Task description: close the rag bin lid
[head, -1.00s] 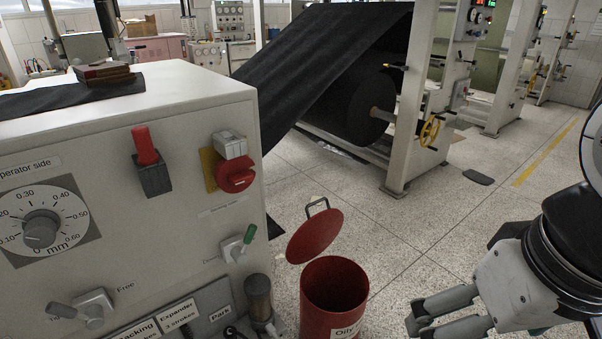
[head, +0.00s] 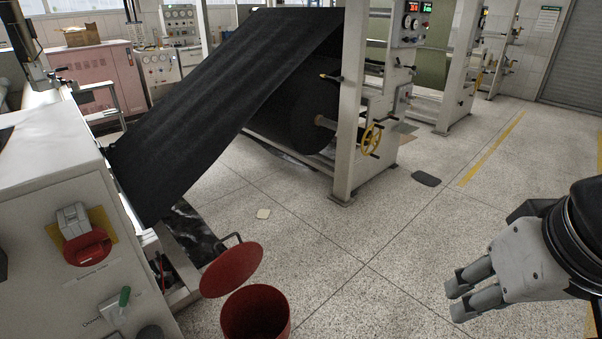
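The red rag bin (head: 255,313) stands on the floor at the bottom centre of the head view, cut off by the lower edge. Its round red lid (head: 232,270) stands raised and tilted at the bin's far left, leaving the mouth open. My gripper (head: 457,299) is at the lower right, well apart from the bin and lid. Its two fingers point left with a narrow gap between them, and nothing shows in them.
A white machine cabinet (head: 60,215) with a red switch (head: 87,246) stands left of the bin. Black sheet (head: 230,90) runs down from a roll stand (head: 349,120) behind. A dark flat pad (head: 426,178) lies on the floor. The floor between bin and gripper is clear.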

